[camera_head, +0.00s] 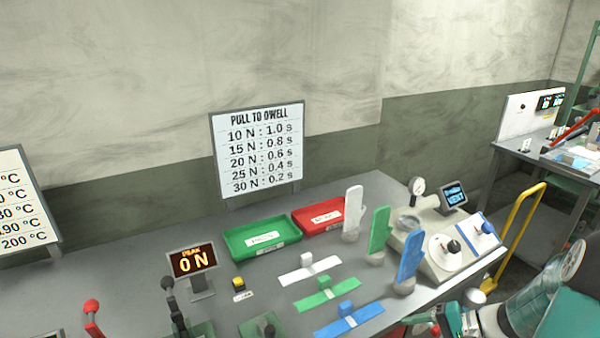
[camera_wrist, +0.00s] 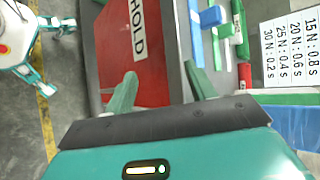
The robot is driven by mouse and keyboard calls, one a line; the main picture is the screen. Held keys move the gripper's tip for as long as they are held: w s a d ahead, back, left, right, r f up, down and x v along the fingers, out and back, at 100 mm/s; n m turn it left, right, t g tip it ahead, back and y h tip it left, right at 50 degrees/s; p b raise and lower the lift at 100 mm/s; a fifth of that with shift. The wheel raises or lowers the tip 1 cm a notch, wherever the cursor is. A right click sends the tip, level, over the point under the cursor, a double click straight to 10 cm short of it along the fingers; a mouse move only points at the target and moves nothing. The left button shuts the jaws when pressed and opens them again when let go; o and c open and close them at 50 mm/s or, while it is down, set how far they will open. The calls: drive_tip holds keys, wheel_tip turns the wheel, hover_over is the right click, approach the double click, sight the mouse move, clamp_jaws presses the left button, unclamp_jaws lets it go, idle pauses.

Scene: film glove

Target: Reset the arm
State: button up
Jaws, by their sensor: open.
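My arm (camera_head: 525,305) shows at the lower right of the head view, beside the right end of the grey bench (camera_head: 225,300). My gripper (camera_wrist: 163,88) shows in the wrist view with its two green fingers spread apart and nothing between them. Beyond the fingers is a red surface (camera_wrist: 165,60) with a white label reading HOLD. I cannot tell the distance from the fingers to it. In the head view the fingertips cannot be made out clearly.
White, green and blue glove forms (camera_head: 409,260) stand near the bench's right side, by a control console (camera_head: 440,262). Green (camera_head: 262,237) and red trays (camera_head: 322,216) lie behind. A yellow rail (camera_head: 520,230) stands right of the bench.

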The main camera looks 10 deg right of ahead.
drive_tip(key=s+a+r+n+h, duration=0.4)
drive_tip(key=a+r+h, duration=0.1)
drive_tip(key=a+r, duration=0.4)
drive_tip(key=s+a+r+n+h, duration=0.5)
drive_tip(key=a+r, duration=0.4)
drive_tip(key=r, duration=0.2)
drive_tip(key=shift+s+a+n, duration=0.25)
drive_tip(key=shift+n, duration=0.05)
